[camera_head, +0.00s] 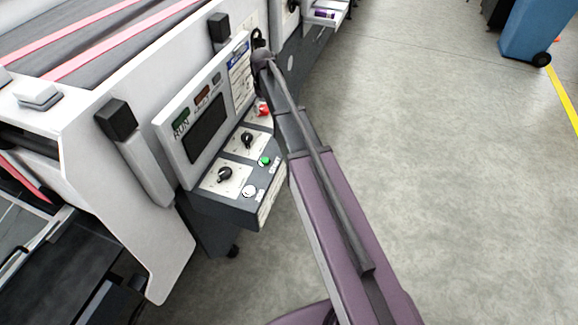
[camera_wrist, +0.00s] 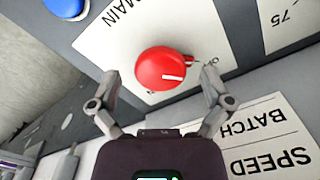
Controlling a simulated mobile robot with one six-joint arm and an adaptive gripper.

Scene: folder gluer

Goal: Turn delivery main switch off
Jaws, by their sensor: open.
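The main switch is a round red knob (camera_wrist: 162,69) with a short white line on its face, pointing right in the wrist view. It sits on a white plate (camera_wrist: 110,48) whose "MAIN" lettering appears upside down. A small red part sticks out at the knob's right side, near small lettering that is partly hidden. My gripper (camera_wrist: 161,76) is open, with one finger left and one right of the knob. I cannot tell whether the right finger touches it. In the head view I cannot make out this knob or my fingers clearly; my arm runs up to that area.
A blue button (camera_wrist: 66,5) and a "SPEED BATCH" label (camera_wrist: 268,140) lie near the switch. In the head view, a panel with a dark screen (camera_head: 206,134), black knobs (camera_head: 224,174), a green button (camera_head: 265,161) and a red control (camera_head: 264,108) stands left of my arm.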

